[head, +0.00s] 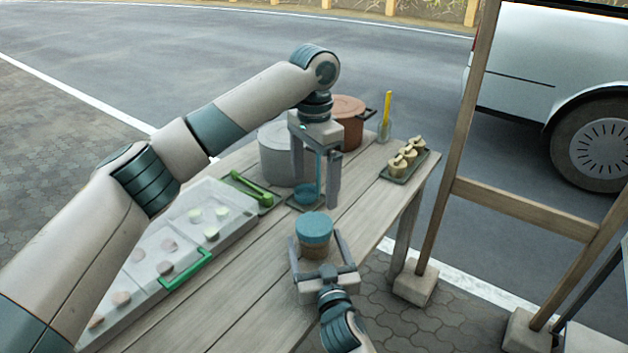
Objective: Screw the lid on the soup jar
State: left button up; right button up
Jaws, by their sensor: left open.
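The soup jar (314,250) stands upright near the table's right edge, with a brownish body. A teal lid (315,226) sits on its top; I cannot tell how tightly it is seated. My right gripper (316,238) reaches in from the front, with a finger on either side of the jar. I cannot tell whether its fingers press on the jar. My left gripper (315,194) points down behind the jar, open, apart from the lid. A small teal item (305,193) on a dark mat shows between and behind its fingers.
Behind my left gripper stand a grey pot (277,155) and a brown pot (350,118). Clear-lidded food bins (165,245) and green tongs (250,187) lie left. A wooden frame (520,207) stands right of the table.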

dwell(0.3)
jog(key=b+v, duration=0.1)
jog(key=v, duration=1.6)
jog(key=shift+s, duration=0.2)
jog(key=shift+d, duration=0.1)
